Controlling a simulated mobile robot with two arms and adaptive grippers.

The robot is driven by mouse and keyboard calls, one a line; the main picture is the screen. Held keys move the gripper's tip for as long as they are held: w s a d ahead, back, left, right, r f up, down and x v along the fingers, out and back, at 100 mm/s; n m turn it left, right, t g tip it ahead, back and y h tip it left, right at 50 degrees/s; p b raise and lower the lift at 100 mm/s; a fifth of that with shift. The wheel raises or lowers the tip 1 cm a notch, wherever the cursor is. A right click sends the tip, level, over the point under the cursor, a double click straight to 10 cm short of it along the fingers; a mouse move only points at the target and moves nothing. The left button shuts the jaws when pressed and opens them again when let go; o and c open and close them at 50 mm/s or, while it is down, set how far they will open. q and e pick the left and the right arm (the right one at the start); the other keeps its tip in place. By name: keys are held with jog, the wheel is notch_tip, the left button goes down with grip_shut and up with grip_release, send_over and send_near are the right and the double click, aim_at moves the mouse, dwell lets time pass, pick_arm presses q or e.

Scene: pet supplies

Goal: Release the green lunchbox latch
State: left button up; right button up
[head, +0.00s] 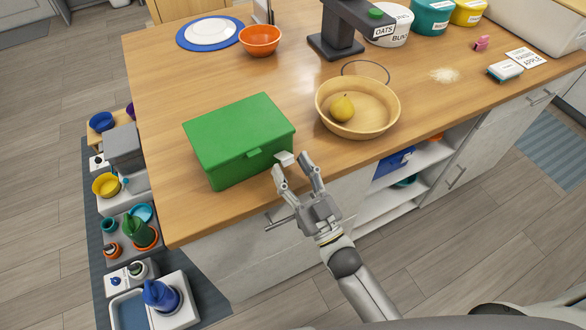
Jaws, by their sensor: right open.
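The green lunchbox (236,136) sits closed on the wooden counter, left of the middle in the head view. Its small green latch (254,153) is on the front face, just under the lid's edge. My right gripper (294,167) is open at the counter's front edge, just right of the lunchbox and the latch. A small pale piece (284,159) shows by the left fingertip; I cannot tell whether it is part of the finger or a separate thing. My left gripper is not in view.
A tan bowl (380,113) with a yellow pear (342,108) stands right of the lunchbox. An orange bowl (260,41) and a white plate (210,31) are behind. A dark grey stand (341,31) is at the back. Counter between lunchbox and orange bowl is clear.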

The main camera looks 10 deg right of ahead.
jog(key=v, duration=1.2)
